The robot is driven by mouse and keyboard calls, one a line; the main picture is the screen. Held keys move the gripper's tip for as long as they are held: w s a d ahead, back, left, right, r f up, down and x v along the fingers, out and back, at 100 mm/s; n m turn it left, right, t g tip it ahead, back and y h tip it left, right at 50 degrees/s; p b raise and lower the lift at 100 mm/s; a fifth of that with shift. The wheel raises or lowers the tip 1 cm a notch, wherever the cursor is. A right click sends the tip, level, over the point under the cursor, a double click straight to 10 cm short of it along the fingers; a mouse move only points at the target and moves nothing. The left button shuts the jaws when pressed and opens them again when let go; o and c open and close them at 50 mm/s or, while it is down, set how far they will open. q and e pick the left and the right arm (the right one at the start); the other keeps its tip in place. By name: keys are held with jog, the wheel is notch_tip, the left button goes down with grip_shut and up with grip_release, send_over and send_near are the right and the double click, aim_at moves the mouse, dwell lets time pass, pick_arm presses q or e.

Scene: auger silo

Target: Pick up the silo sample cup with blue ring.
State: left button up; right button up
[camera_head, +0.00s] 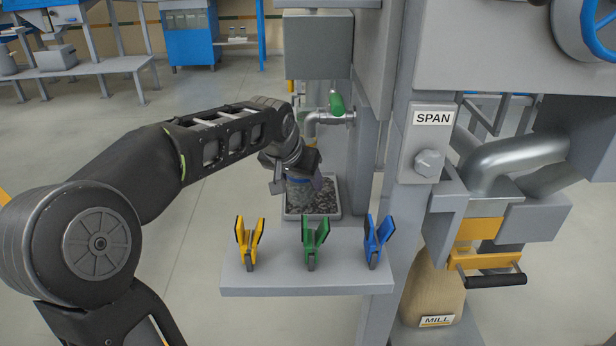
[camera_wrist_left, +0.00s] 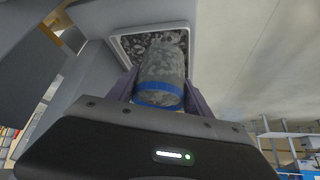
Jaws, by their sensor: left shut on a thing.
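The silo sample cup (camera_head: 299,192) is a clear cylinder with grey speckled contents and a blue ring. In the head view it is at or just above the grey tray (camera_head: 327,215) behind the clip shelf. My left gripper (camera_head: 297,178) is shut on the cup, its fingers partly hiding it. In the left wrist view the cup (camera_wrist_left: 163,75) sits between the two fingers (camera_wrist_left: 160,90), with the blue ring nearest the palm. The tray (camera_wrist_left: 118,45) with grey grains shows behind it. I cannot tell whether the cup touches the tray. My right gripper is not in view.
A grey shelf (camera_head: 305,286) in front holds yellow (camera_head: 249,243), green (camera_head: 315,243) and blue (camera_head: 377,242) clips. A pipe with a green handle (camera_head: 336,104) is above the tray. The SPAN post (camera_head: 432,140) and a MILL sack (camera_head: 432,285) stand right. Open floor lies left.

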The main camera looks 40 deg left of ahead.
pick_arm(q)
jog(key=s+d+r, duration=0.2)
jog(key=s+r, duration=0.2)
jog(key=s, duration=0.4)
jog(key=shift+s+r+p, duration=0.2)
jog(key=shift+r+p, duration=0.05)
jog(key=shift+p, duration=0.1)
jog(key=shift+d, duration=0.1)
